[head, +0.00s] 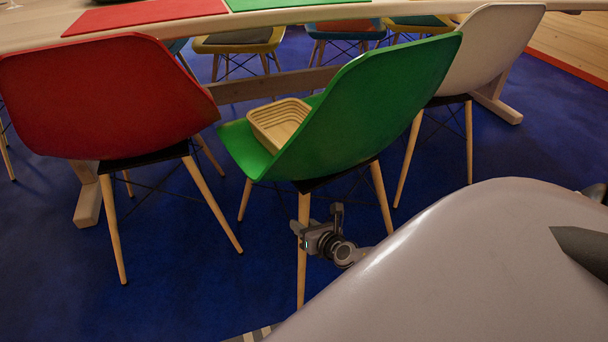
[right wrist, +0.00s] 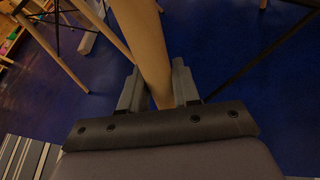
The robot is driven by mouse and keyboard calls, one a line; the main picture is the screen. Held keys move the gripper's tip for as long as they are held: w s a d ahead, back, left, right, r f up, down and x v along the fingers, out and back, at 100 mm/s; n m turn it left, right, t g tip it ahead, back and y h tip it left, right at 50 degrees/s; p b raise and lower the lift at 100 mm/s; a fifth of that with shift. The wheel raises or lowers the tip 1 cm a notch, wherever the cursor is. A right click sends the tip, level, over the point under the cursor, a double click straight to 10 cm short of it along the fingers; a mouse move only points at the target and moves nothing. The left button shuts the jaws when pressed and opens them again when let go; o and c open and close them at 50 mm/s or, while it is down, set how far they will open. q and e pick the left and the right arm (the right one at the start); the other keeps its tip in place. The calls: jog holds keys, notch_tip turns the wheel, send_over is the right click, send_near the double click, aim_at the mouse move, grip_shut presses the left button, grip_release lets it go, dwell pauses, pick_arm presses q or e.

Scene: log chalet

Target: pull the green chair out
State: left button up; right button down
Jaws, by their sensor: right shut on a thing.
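The green chair (head: 385,95) stands in the middle of the head view, its back towards me and its seat facing the table. A tan slatted basket (head: 280,122) rests on its seat. My right gripper (head: 306,233) is at the chair's near wooden leg, below the seat. In the right wrist view the leg (right wrist: 143,45) passes between the two fingers of my gripper (right wrist: 158,88), which is shut on it. My left gripper is not in view.
A red chair (head: 105,100) stands close on the left and a white chair (head: 485,50) close on the right. The wooden table (head: 40,32) is beyond them, with several chairs on its far side. Blue carpet (head: 180,280) is bare at the near left.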

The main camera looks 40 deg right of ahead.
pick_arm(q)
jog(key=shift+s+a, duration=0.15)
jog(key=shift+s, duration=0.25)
pick_arm(e)
jog(key=shift+s+a+f, duration=0.15)
jog(key=shift+s+a, duration=0.3)
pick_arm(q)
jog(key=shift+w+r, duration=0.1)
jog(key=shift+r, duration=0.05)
pick_arm(e)
jog(key=c, duration=1)
grip_release()
jog(key=shift+o, duration=1.3)
jog(key=shift+d, duration=0.2)
jog(key=shift+s+r, duration=0.15)
jog(key=shift+r, duration=0.05)
pick_arm(q)
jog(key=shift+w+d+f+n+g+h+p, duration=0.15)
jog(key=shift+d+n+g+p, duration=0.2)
jog(key=shift+p, duration=0.4)
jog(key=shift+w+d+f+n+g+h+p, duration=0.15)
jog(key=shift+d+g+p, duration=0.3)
jog(key=shift+p, duration=0.3)
pick_arm(e)
jog(key=v, duration=0.6)
jog(key=shift+s, duration=0.35)
jog(key=shift+r, duration=0.1)
